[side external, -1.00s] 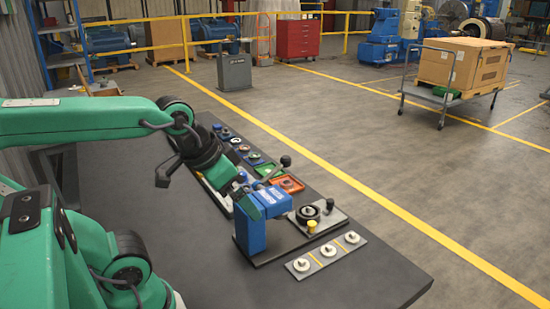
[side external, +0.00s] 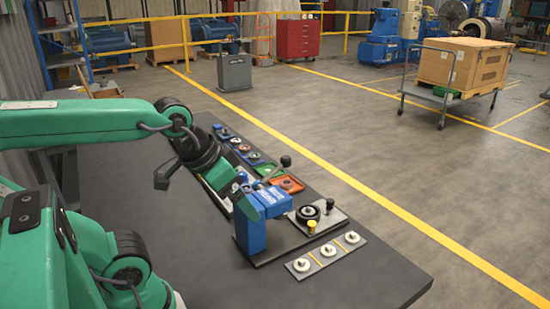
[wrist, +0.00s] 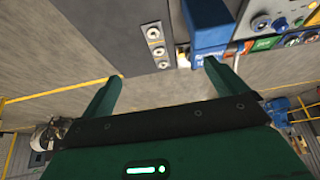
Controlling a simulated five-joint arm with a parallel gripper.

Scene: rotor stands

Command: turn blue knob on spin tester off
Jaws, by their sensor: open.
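The spin tester's blue stand (side external: 252,230) rises from a dark base plate near the table's right end. Its blue head with white lettering (side external: 272,198) is right beside my gripper (side external: 247,206). In the wrist view my gripper (wrist: 160,82) is open with nothing between its fingers. Its right finger lies just below the blue stand (wrist: 208,28), and I cannot tell if they touch. A round blue knob (wrist: 281,24) sits on a light panel at the upper right of the wrist view, apart from the fingers. In the side view my gripper and wrist partly hide the panel.
A row of coloured stations, including an orange tray (side external: 288,184), runs behind the stand. A plate with a black ring and yellow knob (side external: 312,226) is right of it. A grey strip with three washers (side external: 326,254) lies in front. The table's front left is clear.

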